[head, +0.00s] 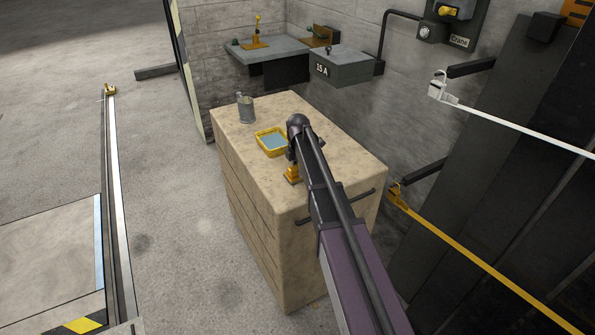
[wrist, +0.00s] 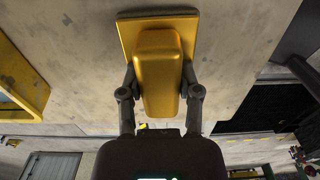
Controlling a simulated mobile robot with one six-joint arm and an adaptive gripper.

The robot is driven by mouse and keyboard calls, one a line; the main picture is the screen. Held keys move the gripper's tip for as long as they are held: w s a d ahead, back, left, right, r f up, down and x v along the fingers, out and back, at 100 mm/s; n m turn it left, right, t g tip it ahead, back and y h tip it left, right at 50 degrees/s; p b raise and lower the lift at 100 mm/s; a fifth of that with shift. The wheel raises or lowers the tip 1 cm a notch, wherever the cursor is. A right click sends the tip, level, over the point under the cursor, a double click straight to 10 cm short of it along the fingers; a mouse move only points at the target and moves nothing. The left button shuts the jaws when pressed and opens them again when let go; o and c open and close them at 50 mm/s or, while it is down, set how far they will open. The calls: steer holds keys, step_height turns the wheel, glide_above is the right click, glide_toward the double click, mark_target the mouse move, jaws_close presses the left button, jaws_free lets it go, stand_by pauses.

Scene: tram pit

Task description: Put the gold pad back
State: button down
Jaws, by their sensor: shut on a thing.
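The gold pad (wrist: 158,60) fills the top middle of the wrist view, a gold block on a wider flat gold plate. My gripper (wrist: 159,80) is shut on it, with one dark finger on each side of the block. In the head view the gold pad (head: 292,174) shows only partly beside my arm, over the top of the stone-coloured cabinet (head: 340,165). I cannot tell whether its plate touches the cabinet top. My arm hides most of the gripper in the head view.
A yellow tray (head: 259,147) with a blue-grey inside and a grey can (head: 246,109) stand on the cabinet top, left of the pad. A wall shelf (head: 275,50) and a grey box marked 15 A (head: 340,68) are behind. A yellow bar (head: 480,260) runs at right.

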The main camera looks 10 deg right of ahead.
steer(key=shift+f, duration=0.15)
steer(key=shift+c, duration=1.5)
jaws_free()
step_height(320, 180, up, 12)
steer(key=p, duration=1.2)
